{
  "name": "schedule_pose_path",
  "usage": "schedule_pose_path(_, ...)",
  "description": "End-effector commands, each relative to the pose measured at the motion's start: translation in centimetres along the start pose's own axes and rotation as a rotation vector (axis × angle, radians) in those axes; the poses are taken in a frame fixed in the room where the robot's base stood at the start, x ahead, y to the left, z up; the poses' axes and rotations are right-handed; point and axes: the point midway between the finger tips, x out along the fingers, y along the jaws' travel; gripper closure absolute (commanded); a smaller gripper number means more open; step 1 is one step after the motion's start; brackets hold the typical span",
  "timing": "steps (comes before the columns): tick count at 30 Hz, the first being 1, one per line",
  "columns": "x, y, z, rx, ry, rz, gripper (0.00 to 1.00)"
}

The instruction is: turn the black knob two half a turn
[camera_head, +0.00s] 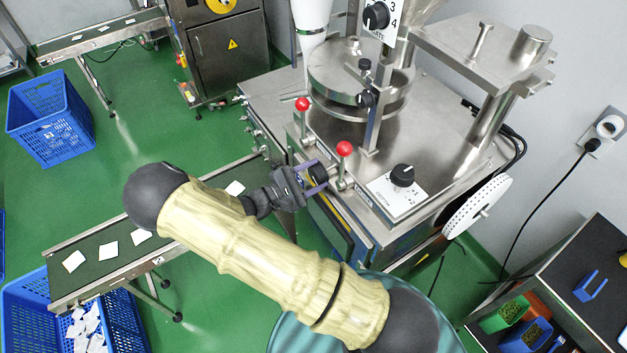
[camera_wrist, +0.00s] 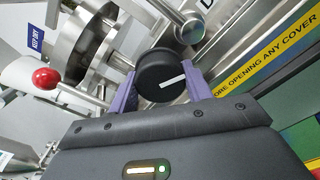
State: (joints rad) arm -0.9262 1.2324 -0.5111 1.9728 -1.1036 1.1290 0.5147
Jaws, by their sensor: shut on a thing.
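A round black knob (camera_wrist: 158,70) with a white pointer line sits between the two purple fingers of my gripper (camera_wrist: 160,86) in the wrist view. The fingers touch its left and right sides, and the gripper is shut on it. The pointer line runs from the knob's middle toward the right finger, tilted slightly upward. In the head view, my gripper (camera_head: 314,177) is at the front edge of the steel machine, with the dark knob (camera_head: 319,172) partly hidden between the fingers.
Red ball-topped levers (camera_head: 344,149) (camera_head: 303,104) stand close to my gripper. Another black knob (camera_head: 402,174) is on a white dial plate to the right, and a numbered dial (camera_head: 377,16) is higher up. A conveyor (camera_head: 107,228) with white teabags runs at the lower left.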

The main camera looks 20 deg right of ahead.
Motion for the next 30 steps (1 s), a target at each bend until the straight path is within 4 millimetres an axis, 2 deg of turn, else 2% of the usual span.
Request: schedule_pose_path(30, -0.08, -0.29, -0.32, 0.94, 0.002, 0.002, 0.74)
